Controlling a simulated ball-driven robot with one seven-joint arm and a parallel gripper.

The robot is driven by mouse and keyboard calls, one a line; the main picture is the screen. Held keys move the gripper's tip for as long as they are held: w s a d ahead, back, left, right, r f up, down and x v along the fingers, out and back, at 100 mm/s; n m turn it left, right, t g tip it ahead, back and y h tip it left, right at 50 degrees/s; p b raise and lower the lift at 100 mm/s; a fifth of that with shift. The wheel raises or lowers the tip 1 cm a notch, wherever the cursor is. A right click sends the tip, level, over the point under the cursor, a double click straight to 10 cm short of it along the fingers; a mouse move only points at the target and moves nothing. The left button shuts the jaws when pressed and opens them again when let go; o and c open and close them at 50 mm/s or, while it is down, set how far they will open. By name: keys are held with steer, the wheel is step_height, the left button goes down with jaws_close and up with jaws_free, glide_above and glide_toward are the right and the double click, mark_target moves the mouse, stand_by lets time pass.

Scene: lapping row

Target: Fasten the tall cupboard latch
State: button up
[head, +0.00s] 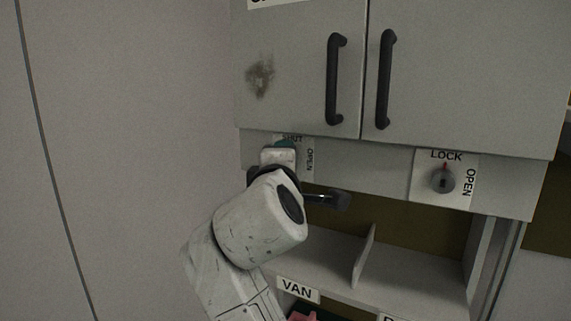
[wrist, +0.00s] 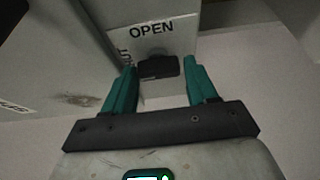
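The tall cupboard's two grey doors (head: 305,65) look closed, with dark bar handles. On the panel below, a plate marked SHUT along its top and OPEN (head: 309,159) down its right side is partly covered by my gripper (head: 283,145). In the wrist view, a dark latch handle (wrist: 158,67) shows just below the word OPEN. My gripper (wrist: 163,85) has its teal fingers apart, one on each side of the handle, with visible gaps. In the head view my arm hides the handle, and I cannot tell which mark it points to.
A second plate, marked LOCK and OPEN, carries a round grey knob (head: 442,180) at the right. Below are open shelves with a divider (head: 364,255) and a VAN label (head: 298,290). A plain wall (head: 130,150) stands to the left.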

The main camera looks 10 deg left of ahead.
steer(key=o, duration=0.3)
steer(key=s+b, duration=0.1)
steer(key=s, duration=0.2)
steer(key=s+b, duration=0.1)
steer(key=s, duration=0.3)
steer(key=s+b, duration=0.1)
steer(key=s, duration=0.2)
steer(key=shift+s+d, duration=0.3)
steer(key=shift+s, duration=0.05)
